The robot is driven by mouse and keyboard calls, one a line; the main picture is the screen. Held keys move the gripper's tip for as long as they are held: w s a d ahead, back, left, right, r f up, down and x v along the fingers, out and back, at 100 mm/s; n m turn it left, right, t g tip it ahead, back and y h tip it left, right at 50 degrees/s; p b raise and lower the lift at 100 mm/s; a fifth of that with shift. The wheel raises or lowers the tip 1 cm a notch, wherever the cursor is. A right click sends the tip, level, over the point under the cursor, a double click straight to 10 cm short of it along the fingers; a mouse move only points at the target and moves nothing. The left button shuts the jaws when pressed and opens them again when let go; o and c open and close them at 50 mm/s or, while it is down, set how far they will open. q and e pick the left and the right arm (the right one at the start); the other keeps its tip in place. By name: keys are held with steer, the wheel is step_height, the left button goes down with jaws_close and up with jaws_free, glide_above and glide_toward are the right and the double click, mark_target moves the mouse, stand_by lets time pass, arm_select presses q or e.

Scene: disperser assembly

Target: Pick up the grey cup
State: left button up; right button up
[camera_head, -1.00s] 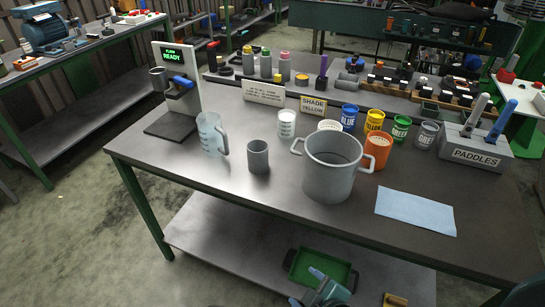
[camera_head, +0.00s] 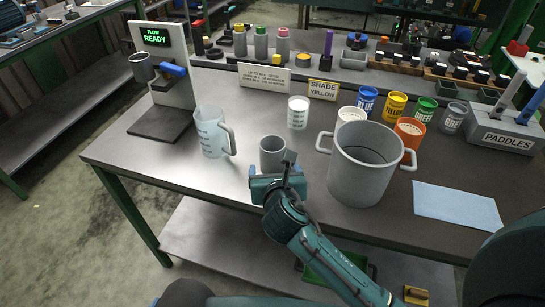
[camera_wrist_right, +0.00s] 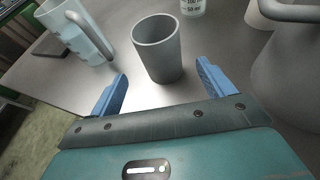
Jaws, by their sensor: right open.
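The grey cup (camera_head: 272,152) stands upright and empty near the front edge of the table, between the clear measuring jug and the large pot. My right gripper (camera_head: 279,172) is just in front of the cup on its near side. In the right wrist view the cup (camera_wrist_right: 157,48) stands ahead of the open gripper (camera_wrist_right: 162,76), roughly centred between the two blue fingers, with a gap on each side. My left gripper is not in view.
A measuring jug (camera_head: 211,133) stands left of the cup and a large two-handled pot (camera_head: 362,170) right of it. A blue cloth (camera_head: 457,206) lies at right.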

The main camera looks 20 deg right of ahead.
steer(key=x, duration=0.9)
steer(key=shift+w+f+b, duration=0.1)
steer(key=shift+f+b, duration=0.2)
steer(key=shift+b, duration=0.05)
steer(key=c, duration=1.1)
steer(key=shift+r, duration=0.2)
